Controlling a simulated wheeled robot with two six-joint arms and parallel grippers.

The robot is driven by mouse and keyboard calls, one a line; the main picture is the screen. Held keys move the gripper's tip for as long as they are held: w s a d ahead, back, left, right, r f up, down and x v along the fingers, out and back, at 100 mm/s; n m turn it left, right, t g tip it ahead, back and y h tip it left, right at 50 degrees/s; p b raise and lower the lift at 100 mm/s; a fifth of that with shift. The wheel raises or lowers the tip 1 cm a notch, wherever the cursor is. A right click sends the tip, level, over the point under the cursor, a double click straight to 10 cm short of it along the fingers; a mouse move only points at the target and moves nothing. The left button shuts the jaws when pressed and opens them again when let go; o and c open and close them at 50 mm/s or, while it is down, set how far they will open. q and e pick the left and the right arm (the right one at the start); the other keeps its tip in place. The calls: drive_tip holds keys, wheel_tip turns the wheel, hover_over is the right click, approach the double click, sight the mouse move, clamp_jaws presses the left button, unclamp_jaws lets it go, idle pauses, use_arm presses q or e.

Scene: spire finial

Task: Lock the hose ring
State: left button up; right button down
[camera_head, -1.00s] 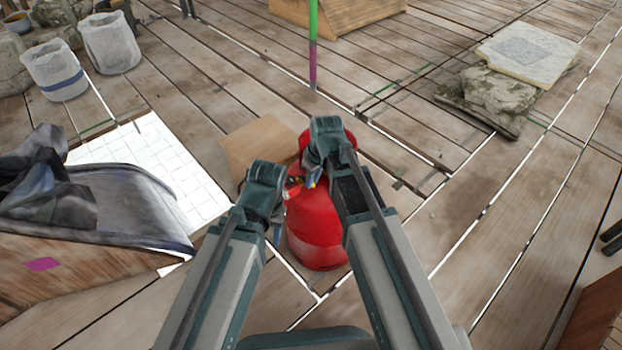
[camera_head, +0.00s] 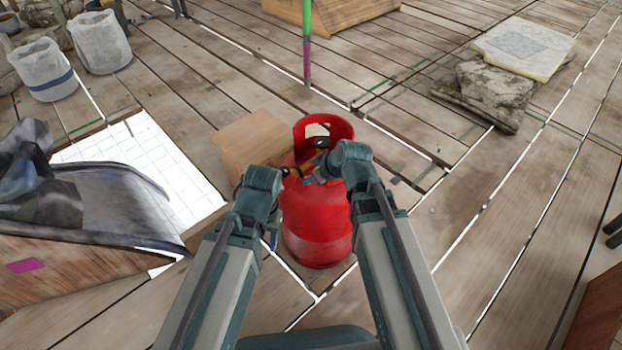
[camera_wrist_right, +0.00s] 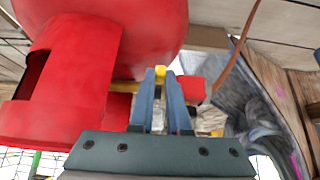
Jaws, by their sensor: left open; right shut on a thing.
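A red gas bottle (camera_head: 318,225) with a collar (camera_head: 338,128) around its top stands upright on the deck. My right gripper (camera_head: 312,174) reaches in at its valve. In the right wrist view its blue fingers (camera_wrist_right: 160,85) are shut on a small yellow part (camera_wrist_right: 160,71), which looks like the hose ring. A red block (camera_wrist_right: 189,89) sits beside the fingertips, and an orange-brown hose (camera_wrist_right: 238,50) curves up at the right. My left gripper (camera_head: 282,176) is open at the left side of the valve; its fingertips are small and partly hidden.
A cardboard-brown box (camera_head: 250,140) stands close behind the bottle. A wooden crate with dark cloth (camera_head: 90,205) and a white grid sheet (camera_head: 140,160) lie to the left. A thin green and purple pole (camera_head: 307,45) rises behind.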

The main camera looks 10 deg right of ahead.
drive_tip(key=c, duration=0.9)
unclamp_jaws()
drive_tip(key=shift+r, duration=0.1)
